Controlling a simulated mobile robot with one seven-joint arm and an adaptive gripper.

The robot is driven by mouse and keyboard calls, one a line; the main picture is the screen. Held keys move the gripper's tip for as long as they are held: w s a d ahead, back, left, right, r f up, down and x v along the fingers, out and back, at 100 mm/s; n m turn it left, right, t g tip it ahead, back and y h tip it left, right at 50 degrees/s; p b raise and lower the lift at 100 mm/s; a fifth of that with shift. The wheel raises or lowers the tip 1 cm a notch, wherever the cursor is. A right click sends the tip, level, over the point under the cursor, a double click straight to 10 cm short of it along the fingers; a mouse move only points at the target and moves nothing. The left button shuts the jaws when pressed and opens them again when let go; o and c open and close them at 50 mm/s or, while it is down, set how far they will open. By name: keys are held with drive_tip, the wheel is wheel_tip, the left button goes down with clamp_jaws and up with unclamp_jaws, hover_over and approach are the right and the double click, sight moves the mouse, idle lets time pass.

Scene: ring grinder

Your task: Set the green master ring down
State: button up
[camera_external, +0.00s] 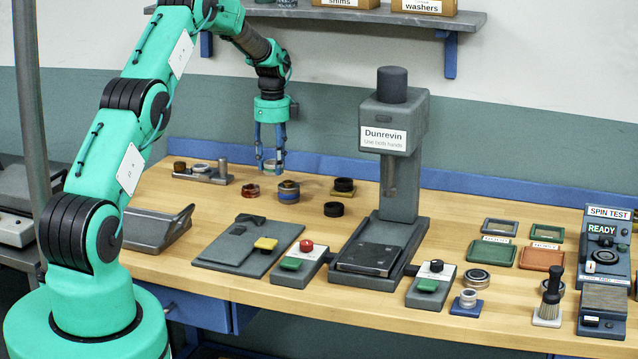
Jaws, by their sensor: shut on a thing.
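My gripper (271,166) hangs above the back left part of the bench with its blue fingers pointing down. It is shut on a small pale grey ring (272,164), which I take to be the master ring. Its green colour is hard to make out at this size, and the fingers partly cover it. The ring is clear of the bench top, above and left of a blue-banded round stack (289,192). A reddish-brown ring stack (250,191) sits lower left of the fingers.
A grey stand with a silver ring (203,172) is at the back left. Black rings (334,209) lie right of the stack. The tall Dunrevin press (396,150) blocks the middle. Green (490,252) and orange (541,258) trays lie right; a spin tester (604,250) stands far right.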

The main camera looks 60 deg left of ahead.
sight(276, 183)
drive_tip(key=shift+w+a, duration=0.5)
drive_tip(key=shift+f, duration=0.1)
drive_tip(key=shift+f+b, duration=0.55)
drive_tip(key=shift+f, duration=1.2)
drive_tip(key=shift+f, duration=0.1)
drive_tip(key=o, duration=1.3)
drive_tip(key=shift+r+p, duration=0.55)
drive_tip(key=shift+r, duration=2.35)
drive_tip(key=shift+d, duration=0.1)
